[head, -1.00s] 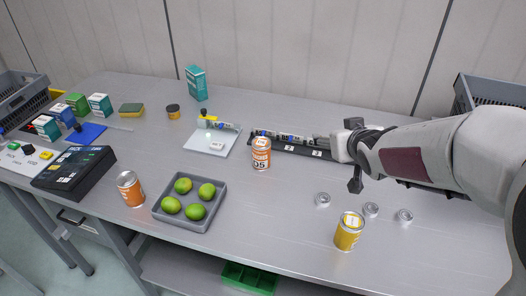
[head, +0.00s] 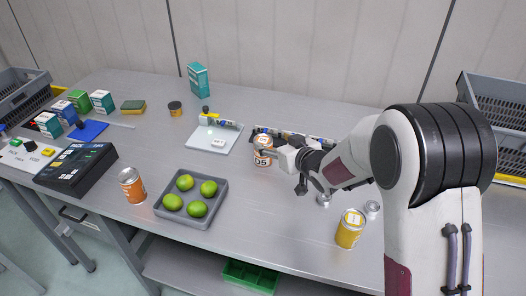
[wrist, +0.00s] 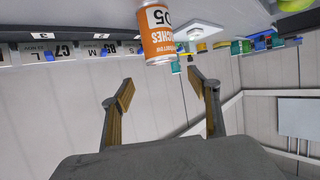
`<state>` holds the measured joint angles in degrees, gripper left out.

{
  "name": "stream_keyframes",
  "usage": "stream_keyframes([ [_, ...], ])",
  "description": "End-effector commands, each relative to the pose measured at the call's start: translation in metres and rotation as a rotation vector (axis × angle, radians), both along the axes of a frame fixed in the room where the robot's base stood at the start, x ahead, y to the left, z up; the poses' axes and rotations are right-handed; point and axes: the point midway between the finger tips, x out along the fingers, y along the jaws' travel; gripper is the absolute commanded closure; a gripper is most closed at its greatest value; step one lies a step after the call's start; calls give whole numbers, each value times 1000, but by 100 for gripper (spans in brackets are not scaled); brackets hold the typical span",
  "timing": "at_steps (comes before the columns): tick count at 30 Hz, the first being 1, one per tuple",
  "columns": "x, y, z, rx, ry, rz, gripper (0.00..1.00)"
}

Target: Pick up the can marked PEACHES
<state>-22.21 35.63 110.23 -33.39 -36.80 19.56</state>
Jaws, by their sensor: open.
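The PEACHES can (head: 263,158) stands upright on the grey table, with an orange label and a white panel reading 05.
Another orange can (head: 132,187) and a yellow can (head: 350,229) stand near the front edge. A grey tray (head: 192,220) of green fruit is left of centre. A black device (head: 75,168) sits left.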

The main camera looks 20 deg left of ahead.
Motion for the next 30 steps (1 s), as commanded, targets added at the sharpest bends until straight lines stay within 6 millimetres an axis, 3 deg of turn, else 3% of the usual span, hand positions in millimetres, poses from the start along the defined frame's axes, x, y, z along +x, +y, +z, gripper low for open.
stream_keyframes([
  [30,17,16,-11,-1,0,-1,39],
])
